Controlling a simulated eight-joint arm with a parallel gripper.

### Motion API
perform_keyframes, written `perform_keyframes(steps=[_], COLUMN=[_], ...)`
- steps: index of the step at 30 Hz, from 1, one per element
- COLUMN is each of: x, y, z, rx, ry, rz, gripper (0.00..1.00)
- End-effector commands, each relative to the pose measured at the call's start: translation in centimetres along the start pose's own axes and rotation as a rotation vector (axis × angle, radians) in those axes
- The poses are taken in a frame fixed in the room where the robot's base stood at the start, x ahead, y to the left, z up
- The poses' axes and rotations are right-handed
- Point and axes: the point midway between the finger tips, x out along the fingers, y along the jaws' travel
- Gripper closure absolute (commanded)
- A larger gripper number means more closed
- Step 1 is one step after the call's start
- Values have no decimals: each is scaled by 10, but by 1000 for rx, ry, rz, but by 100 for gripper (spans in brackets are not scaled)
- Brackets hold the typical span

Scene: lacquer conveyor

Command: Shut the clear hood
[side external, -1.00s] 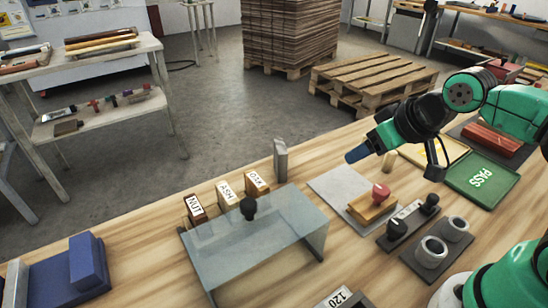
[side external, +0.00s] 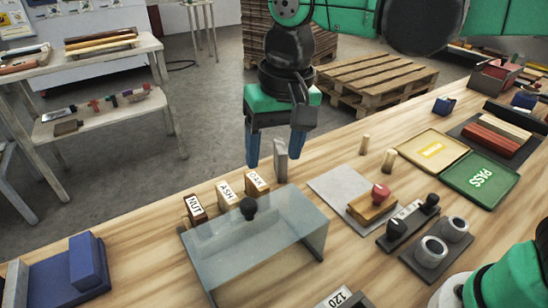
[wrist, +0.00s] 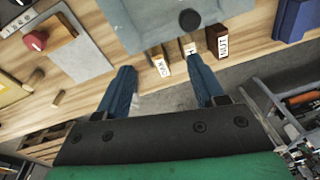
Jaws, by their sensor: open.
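The clear hood (side external: 265,250) stands on the wooden bench, a see-through box shape with a glassy top and a right side panel. A black round knob (side external: 248,208) sits at the top's far edge. In the wrist view the hood (wrist: 140,22) is at the top, with its knob (wrist: 189,19). My gripper (side external: 274,150) is open and empty, with blue fingers pointing down. It is above and behind the hood, apart from the knob. Its fingers also show in the wrist view (wrist: 162,78). I cannot tell the state of the hood's near side.
Labelled blocks NUT (side external: 195,208), ASH (side external: 228,194) and OAK (side external: 257,183) stand along the hood's far side. A grey upright plate (side external: 281,160) stands close to my gripper. A red-knobbed stamp (side external: 380,193) and a black rack (side external: 408,222) lie to the right; a blue holder (side external: 60,275) lies left.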

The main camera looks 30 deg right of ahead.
Motion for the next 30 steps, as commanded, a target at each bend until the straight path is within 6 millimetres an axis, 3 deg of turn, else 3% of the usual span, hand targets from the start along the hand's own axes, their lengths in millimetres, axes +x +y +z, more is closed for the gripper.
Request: perform_keyframes(steps=[3,7,21,30], x=[2,4,52,59], y=[-30,-43,-40,-40], z=[7,12,18,19], rx=[23,45,51,51], ry=[-66,-97,-101,-101], rz=[47,77,82,81], gripper=[38,38,38,38])
